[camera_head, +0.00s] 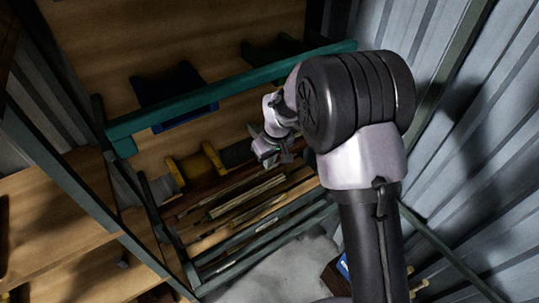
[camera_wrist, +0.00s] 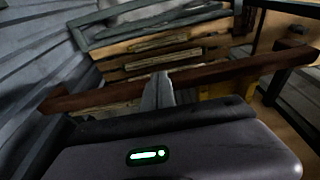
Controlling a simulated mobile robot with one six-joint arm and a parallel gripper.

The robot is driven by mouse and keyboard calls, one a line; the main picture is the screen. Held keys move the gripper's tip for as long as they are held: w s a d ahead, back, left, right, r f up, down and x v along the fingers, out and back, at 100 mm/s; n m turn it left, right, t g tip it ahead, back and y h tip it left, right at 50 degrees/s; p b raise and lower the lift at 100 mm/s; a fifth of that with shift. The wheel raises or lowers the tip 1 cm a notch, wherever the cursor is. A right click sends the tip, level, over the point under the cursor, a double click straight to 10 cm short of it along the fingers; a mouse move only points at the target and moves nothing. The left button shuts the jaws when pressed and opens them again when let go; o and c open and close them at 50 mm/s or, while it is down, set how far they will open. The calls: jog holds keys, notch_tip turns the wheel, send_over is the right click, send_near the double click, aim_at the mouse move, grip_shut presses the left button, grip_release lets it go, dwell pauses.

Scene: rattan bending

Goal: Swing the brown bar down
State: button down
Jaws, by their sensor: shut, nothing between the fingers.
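The brown bar (camera_wrist: 225,74) runs across the wrist view from the left side up to the right edge, slightly tilted. In the head view it appears as a dark reddish-brown strip (camera_head: 208,192), partly hidden by my arm. My gripper (camera_wrist: 158,90) is shut and empty, and its fingers overlap the middle of the bar in the wrist view. I cannot tell whether they touch it. In the head view my gripper (camera_head: 268,152) is small and sits above the bar's right part.
Several light rattan sticks (camera_head: 248,196) lie beside the bar. A green rail (camera_head: 235,92) crosses above. Corrugated metal walls (camera_head: 480,150) close off the right.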

aim_at(258, 170)
jog(key=s+d+b+x, duration=0.1)
jog(key=x, duration=0.8)
jog(key=shift+f, duration=0.35)
jog(key=shift+a, duration=0.1)
dwell(0.7)
